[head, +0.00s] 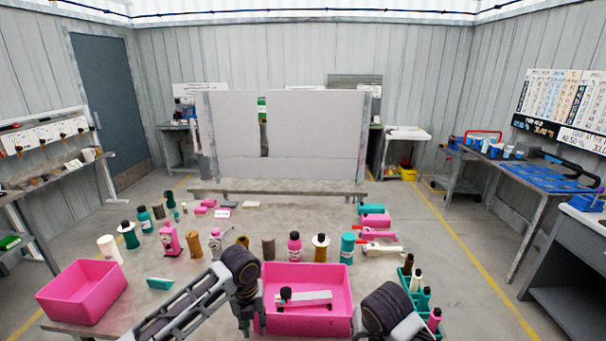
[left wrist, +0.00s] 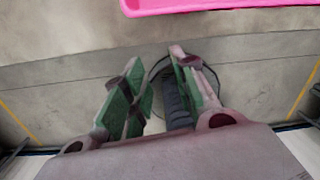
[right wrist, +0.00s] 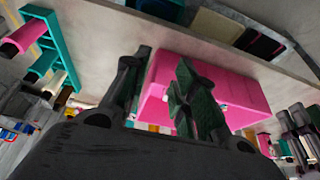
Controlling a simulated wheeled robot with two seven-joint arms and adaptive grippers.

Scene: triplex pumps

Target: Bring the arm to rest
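My left gripper (head: 243,322) hangs at the near edge of the workbench, beside the left wall of the middle pink bin (head: 345,283). In the left wrist view the left gripper's green-padded fingers (left wrist: 155,88) stand apart with nothing held between them; bare bench and the bin's pink rim (left wrist: 215,5) lie beyond. My right arm (head: 388,312) shows at the bottom right of the head view, its gripper hidden there. In the right wrist view the right gripper's fingers (right wrist: 160,85) are apart and empty, with a pink bin (right wrist: 235,90) behind them.
A white and pink pump part (head: 305,299) lies in the middle bin. Another pink bin (head: 80,292) stands at left. Several bottles and pumps (head: 295,246) stand across the bench. A teal rack (head: 408,285) with bottles is at right. A grey panel (head: 312,130) rises behind.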

